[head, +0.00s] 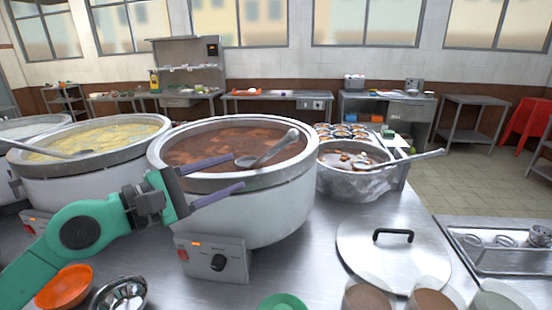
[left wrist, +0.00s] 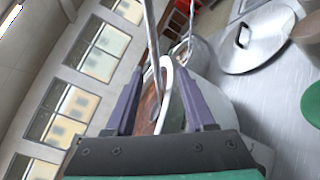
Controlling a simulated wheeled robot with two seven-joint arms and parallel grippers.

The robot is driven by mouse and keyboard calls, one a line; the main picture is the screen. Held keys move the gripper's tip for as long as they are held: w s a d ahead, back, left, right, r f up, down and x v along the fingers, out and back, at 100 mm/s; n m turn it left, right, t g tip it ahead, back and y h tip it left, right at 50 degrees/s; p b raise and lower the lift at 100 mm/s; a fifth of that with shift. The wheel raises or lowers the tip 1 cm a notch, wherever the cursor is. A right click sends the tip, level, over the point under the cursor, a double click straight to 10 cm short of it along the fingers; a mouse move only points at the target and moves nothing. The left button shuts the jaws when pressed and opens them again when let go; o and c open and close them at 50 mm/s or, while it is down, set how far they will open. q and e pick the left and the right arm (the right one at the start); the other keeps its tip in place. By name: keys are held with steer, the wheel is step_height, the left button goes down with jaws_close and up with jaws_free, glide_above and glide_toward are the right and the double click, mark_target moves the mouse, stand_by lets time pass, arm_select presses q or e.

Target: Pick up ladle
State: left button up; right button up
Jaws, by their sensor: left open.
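A grey metal ladle (head: 268,151) lies across the large white-sided stockpot (head: 255,210) of reddish-brown congee. Its far end rises toward the pot's right rim. My left gripper (head: 240,171) comes in from the left over this pot, its two purple fingers apart and empty, tips close to the ladle's near end. In the left wrist view a thin metal shaft (left wrist: 151,35), apparently this ladle, runs between and beyond the open fingers (left wrist: 159,75); contact cannot be told. Other ladles rest in the yellow congee pot (head: 80,153) and the smaller pot (head: 400,160). My right gripper is out of view.
A round metal lid (head: 393,262) with a black handle lies on the steel counter, right of the large pot. An orange bowl (head: 63,287) and a metal bowl (head: 120,292) stand at the front left. A metal tray (head: 490,270) is at the right.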

mark_target(267, 154)
arm_select(q)
steer(key=w+d+p, duration=0.2)
steer(key=p, duration=0.1)
steer(key=w+d+r+p, duration=0.1)
steer(key=w+d+p, duration=0.1)
steer(key=p, duration=0.1)
steer(key=shift+d+r, duration=0.15)
steer(key=p+x, duration=0.1)
steer(key=x, duration=0.1)
steer(key=p+x, duration=0.2)
steer(key=shift+d+r, duration=0.15)
steer(key=shift+r, duration=0.1)
steer(key=shift+w+d+f, duration=0.15)
steer(key=shift+w, duration=0.05)
steer(key=shift+w+f, duration=0.1)
steer(key=shift+f, duration=0.05)
jaws_close()
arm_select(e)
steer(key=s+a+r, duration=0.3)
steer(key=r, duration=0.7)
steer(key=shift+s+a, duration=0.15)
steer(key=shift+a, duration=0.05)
